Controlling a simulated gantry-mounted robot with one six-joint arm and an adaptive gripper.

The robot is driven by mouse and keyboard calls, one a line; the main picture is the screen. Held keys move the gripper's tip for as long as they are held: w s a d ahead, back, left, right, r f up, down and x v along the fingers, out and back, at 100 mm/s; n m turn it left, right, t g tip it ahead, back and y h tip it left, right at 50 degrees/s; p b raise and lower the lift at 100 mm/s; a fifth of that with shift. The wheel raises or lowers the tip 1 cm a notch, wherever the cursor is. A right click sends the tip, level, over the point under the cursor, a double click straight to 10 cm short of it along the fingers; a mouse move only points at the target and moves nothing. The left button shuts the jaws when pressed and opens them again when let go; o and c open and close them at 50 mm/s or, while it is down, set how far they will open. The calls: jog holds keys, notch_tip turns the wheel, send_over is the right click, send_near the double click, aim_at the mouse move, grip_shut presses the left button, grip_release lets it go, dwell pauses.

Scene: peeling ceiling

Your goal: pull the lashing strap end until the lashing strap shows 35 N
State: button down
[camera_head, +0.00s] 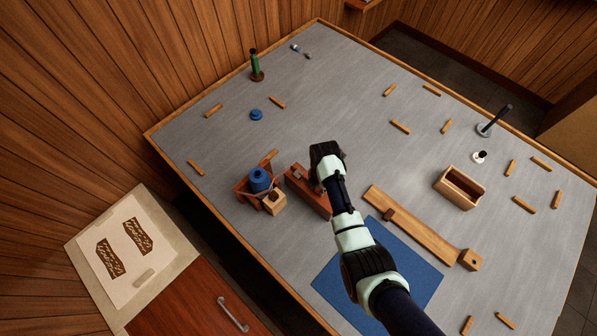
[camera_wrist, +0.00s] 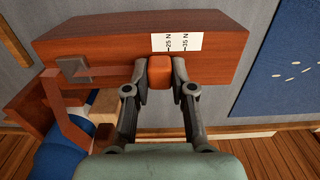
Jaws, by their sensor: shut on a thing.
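The lashing strap (camera_wrist: 105,72) is a thin reddish-brown band running from a grey buckle (camera_wrist: 73,69) along a long red-brown block (camera_wrist: 225,55). Its end is an orange-brown tab (camera_wrist: 160,71). My gripper (camera_wrist: 160,80) is shut on this tab, with one finger on each side. A white label on the block (camera_wrist: 183,42) reads 25 N and 35 N. The tab lies below the 25 N mark, left of the 35 N mark. In the head view my gripper (camera_head: 322,172) hides the tab and part of the block (camera_head: 305,192).
A blue cylinder (camera_head: 260,179) sits in a red-brown frame beside a small wooden block (camera_head: 274,203), left of the strap block. A blue mat (camera_head: 410,262), a long wooden rail (camera_head: 425,235) and an open wooden box (camera_head: 459,187) lie to the right. The table's middle back is mostly clear.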

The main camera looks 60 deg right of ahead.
jog(key=shift+s+a+p, duration=0.2)
jog(key=shift+s+p, duration=0.3)
jog(key=shift+s, duration=0.15)
jog(key=shift+s+a+p, duration=0.2)
jog(key=shift+s+p, duration=0.3)
jog(key=shift+s, duration=0.15)
jog(key=shift+c, duration=0.4)
grip_release()
notch_tip(320, 180, up, 7)
jog(key=p, duration=0.7)
